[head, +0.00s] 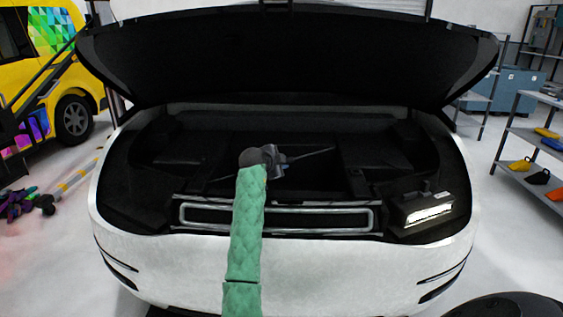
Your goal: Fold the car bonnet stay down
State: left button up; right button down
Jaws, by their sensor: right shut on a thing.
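The white car's bonnet (290,55) is raised, its dark underside facing me over the open front bay. The bonnet stay (318,153) shows as a thin grey rod lying low and slightly slanted across the bay. My right gripper (284,163), at the end of a green-sleeved arm, is over the middle of the bay and shut on the stay. The rod shows to the right of the gripper; the jaws and wrist hide part of it. I cannot tell whether the rod touches the bay floor. My left gripper is not in view.
A work lamp (425,208) sits at the bay's right front corner. A light-framed slot (275,218) runs along the bay's front edge. A yellow van (35,60) stands at the back left, and shelves (535,150) stand at the right.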

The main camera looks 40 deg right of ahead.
jog(key=shift+m+y, duration=0.4)
jog(key=shift+m, duration=0.4)
jog(key=shift+s+a+f+b, duration=0.1)
jog(key=shift+s+f+b, duration=0.25)
jog(key=shift+f, duration=0.45)
jog(key=shift+s+d+f+b, duration=0.1)
jog(key=shift+s+f+b, duration=0.25)
jog(key=shift+f, duration=0.45)
jog(key=shift+s+a+f+b, duration=0.1)
jog(key=shift+s+f+b, duration=0.2)
jog(key=shift+f, duration=0.5)
jog(key=c, duration=1.3)
grip_release()
